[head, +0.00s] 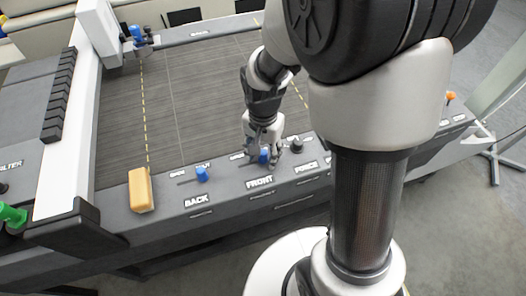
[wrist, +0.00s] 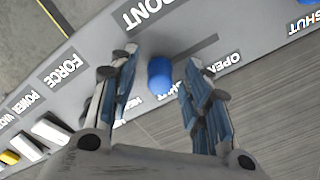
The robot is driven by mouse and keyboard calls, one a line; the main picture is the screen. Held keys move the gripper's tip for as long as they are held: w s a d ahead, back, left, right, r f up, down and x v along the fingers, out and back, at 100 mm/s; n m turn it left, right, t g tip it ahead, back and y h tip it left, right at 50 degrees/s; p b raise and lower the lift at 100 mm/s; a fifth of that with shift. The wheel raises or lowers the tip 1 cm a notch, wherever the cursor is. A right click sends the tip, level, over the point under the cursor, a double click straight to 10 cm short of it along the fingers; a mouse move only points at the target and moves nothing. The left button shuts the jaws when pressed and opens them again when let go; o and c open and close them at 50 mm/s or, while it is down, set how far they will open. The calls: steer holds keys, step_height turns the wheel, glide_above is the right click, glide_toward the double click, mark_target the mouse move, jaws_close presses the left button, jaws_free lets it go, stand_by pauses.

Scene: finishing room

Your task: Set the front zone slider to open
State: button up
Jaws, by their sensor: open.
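The front zone slider's blue knob (head: 263,156) sits above the FRONT label on the grey panel. In the wrist view the knob (wrist: 160,75) is at the end of its slot near the partly hidden SHUT word. The empty slot (wrist: 205,47) runs from it toward the upper right, alongside the OPEN word (wrist: 222,63). My gripper (head: 266,150) is over the slider in the head view. In the wrist view my gripper (wrist: 158,64) is open, with one finger on each side of the knob and gaps visible. Whether either finger touches it is unclear.
The back zone slider's blue knob (head: 202,174) stands to the left, with a tan block (head: 141,190) beyond it. A dark FORCE knob (head: 296,145) is close on the gripper's right. White switches (wrist: 47,133) and a yellow one lie farther along. The dark bed (head: 195,95) is clear.

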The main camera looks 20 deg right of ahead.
jaws_close()
stand_by(0.4)
